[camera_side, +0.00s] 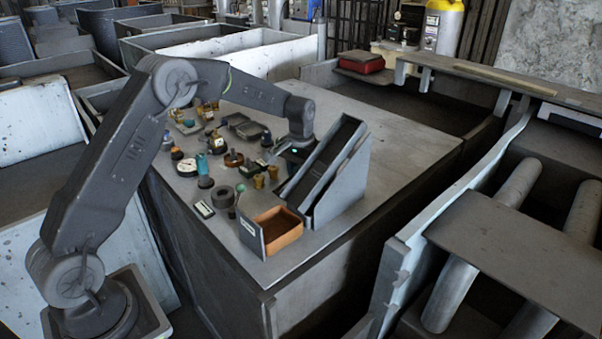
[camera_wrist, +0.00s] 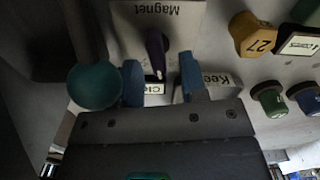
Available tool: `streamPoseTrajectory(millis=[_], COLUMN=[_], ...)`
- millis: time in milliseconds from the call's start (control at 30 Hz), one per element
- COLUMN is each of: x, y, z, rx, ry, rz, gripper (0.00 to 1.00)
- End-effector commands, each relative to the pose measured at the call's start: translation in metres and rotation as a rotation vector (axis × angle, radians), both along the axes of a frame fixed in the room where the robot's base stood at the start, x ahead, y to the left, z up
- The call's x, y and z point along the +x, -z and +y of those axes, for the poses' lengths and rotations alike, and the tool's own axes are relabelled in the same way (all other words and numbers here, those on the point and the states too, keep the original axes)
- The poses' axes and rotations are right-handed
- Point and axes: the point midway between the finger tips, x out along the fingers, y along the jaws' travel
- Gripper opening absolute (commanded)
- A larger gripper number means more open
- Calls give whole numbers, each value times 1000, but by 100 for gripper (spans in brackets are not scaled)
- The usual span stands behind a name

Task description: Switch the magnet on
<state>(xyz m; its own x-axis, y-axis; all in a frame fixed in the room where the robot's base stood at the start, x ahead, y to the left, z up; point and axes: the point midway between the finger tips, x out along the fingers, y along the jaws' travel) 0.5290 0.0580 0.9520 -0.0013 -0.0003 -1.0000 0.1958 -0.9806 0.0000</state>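In the wrist view, a pale plate with the upside-down word "Magnet" (camera_wrist: 158,12) is at the top middle. A dark purple lever (camera_wrist: 156,50) stands just below that word in the picture. My gripper (camera_wrist: 161,82) has two blue fingers set apart, one on each side of the lever's lower end; I see no contact. A small label starting "Cle" (camera_wrist: 155,88) shows between the fingers. I cannot tell the lever's setting. In the side view, my gripper (camera_side: 294,153) is low over the bench beside the grey sloped rack; its fingers and the lever are not clear there.
In the wrist view, a teal round knob (camera_wrist: 95,87) is close left of the fingers. A "Kee..." label (camera_wrist: 222,80), a yellow "27" piece (camera_wrist: 252,36) and a green knob (camera_wrist: 268,98) are right. The sloped rack (camera_side: 340,185) and orange-brown bin (camera_side: 279,228) flank the bench clutter.

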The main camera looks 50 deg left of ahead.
Motion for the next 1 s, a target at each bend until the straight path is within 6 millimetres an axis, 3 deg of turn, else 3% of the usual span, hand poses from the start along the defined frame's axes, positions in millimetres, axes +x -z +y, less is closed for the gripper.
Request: streamPoseTrajectory(millis=[600,800,1000], x=[1,0,0], y=[-118,-133,-134], z=[0,0,0], rx=[1,0,0], ry=[0,0,0], rz=[-4,-2,-1], gripper=[39,39,39])
